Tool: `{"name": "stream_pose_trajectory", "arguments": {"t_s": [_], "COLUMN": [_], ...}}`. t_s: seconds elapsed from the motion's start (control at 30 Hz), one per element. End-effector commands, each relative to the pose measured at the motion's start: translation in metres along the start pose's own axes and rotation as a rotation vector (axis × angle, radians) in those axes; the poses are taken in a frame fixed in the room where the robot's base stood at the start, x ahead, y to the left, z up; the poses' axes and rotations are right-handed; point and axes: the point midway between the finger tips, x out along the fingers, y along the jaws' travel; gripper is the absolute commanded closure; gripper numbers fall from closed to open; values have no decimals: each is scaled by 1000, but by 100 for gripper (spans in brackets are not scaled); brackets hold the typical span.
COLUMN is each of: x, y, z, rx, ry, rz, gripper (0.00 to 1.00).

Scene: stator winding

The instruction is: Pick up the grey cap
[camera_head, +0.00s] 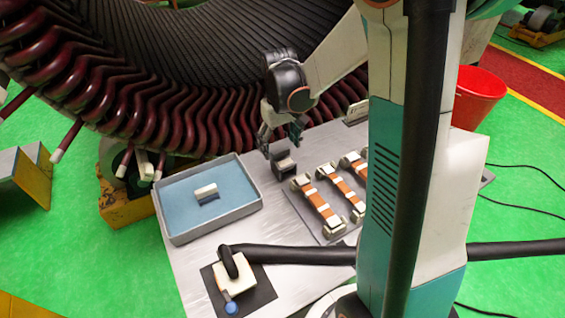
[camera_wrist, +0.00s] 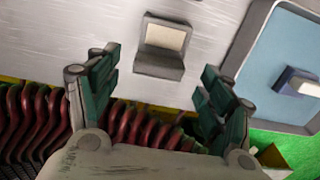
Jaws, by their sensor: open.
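A small dark grey block with a pale cream face, likely the grey cap (camera_head: 285,168), stands on the silver table beside the tray. In the wrist view the grey block (camera_wrist: 160,68) lies ahead of my fingers, roughly between them, with its cream face upward. My gripper (camera_head: 280,138) is open and empty just above and behind the block. Its green finger pads show spread apart in the wrist view (camera_wrist: 161,65). The pads do not visibly touch the block.
A grey tray (camera_head: 168,232) with a blue floor holds a cream and dark blue piece (camera_head: 206,194). Several orange-and-white pieces (camera_head: 322,206) lie on a plate at right. A black pad (camera_head: 258,293) bears a cream block. The large stator (camera_head: 165,110) with dark red coils stands close behind.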

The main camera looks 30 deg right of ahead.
Motion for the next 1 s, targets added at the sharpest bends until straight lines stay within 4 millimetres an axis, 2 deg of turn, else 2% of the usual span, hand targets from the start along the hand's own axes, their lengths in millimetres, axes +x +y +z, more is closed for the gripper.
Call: {"name": "stream_pose_trajectory", "arguments": {"t_s": [0.3,0.57,0.67,0.8,1.0], "x": [44,47,47,47,47], "y": [1,1,1,1,1], "z": [5,5,5,5,5], "rx": [0,0,0,0,0], "ry": [0,0,0,0,0], "rz": [0,0,0,0,0], "gripper": [27,27,45,76,77]}}
